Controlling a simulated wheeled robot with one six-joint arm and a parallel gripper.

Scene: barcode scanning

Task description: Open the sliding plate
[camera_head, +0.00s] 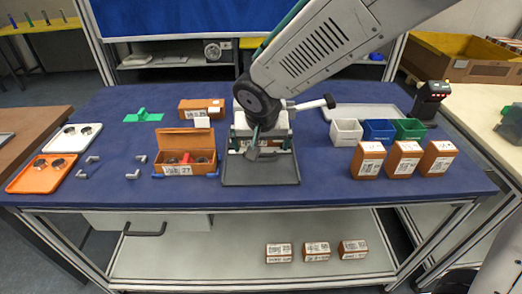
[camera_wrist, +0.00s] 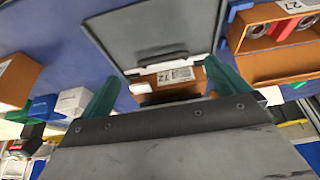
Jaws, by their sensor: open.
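The dark grey flat plate (camera_head: 262,170) lies at the front of a fixture in the middle of the blue table. In the wrist view the plate (camera_wrist: 150,32) fills the top middle, with a white-and-black edge piece (camera_wrist: 165,64) at its lower side. I cannot tell which part slides. A brown labelled box (camera_wrist: 178,76) shows behind that edge, inside the fixture. My gripper (camera_head: 258,149) is over the fixture and the plate's back edge. In the wrist view its two green fingers (camera_wrist: 160,84) are apart, with nothing clearly held. My arm hides much of the fixture.
An open brown box (camera_head: 185,154) stands close left of the plate. White, blue and green bins (camera_head: 380,130) and several brown boxes (camera_head: 404,160) are at right. A black scanner (camera_head: 429,100) stands at the right back. Orange and white trays (camera_head: 40,173) are at far left.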

